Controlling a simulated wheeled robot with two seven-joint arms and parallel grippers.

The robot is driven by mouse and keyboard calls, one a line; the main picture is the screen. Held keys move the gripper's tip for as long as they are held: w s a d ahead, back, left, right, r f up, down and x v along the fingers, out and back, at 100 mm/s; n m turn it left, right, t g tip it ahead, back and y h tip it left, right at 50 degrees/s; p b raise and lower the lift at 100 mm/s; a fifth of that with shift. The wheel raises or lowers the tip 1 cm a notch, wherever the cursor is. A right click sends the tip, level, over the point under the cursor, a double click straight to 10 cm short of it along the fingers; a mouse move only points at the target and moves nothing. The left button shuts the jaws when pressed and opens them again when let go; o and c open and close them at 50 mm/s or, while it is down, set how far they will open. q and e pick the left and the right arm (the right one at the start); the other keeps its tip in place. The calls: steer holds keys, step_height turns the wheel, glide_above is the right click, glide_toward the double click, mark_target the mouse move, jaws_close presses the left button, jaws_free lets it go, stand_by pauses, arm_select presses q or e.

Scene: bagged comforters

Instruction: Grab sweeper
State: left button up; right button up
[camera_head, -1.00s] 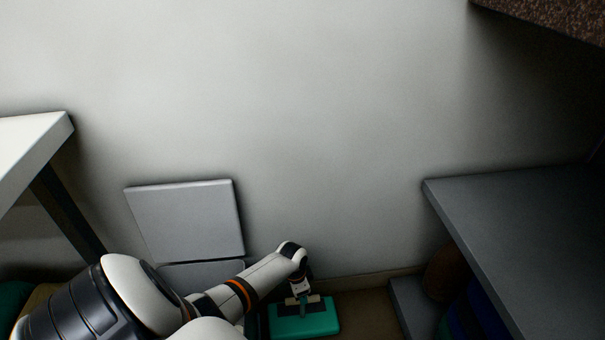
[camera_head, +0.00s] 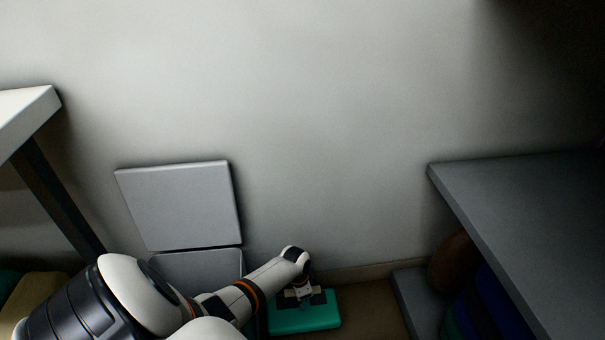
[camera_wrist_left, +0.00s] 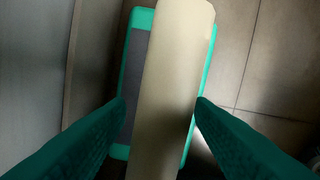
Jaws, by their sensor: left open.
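The sweeper, a teal thing (camera_head: 304,319), lies on the floor by the wall in the head view. In the left wrist view, a long beige bar (camera_wrist_left: 172,75) runs over a teal-edged frame (camera_wrist_left: 140,20) with a dark grey inside. My left gripper (camera_head: 303,294) points down right over the teal thing. In the left wrist view its two fingers (camera_wrist_left: 160,101) are open, one on each side of the beige bar. I cannot tell whether they touch it. The lower end of the bar is cut off by the picture edge. My right gripper is not in view.
A grey bin with a raised lid (camera_head: 180,205) stands against the wall, left of the sweeper. A grey shelf (camera_head: 520,200) juts in at right, over dark items. A white table corner (camera_head: 25,115) is at left. Some tiled floor (camera_head: 370,315) shows beside the sweeper.

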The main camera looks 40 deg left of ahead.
arm_select(q)
steer(key=shift+r, duration=0.15)
steer(key=shift+c, duration=0.5)
jaws_close()
stand_by(0.7)
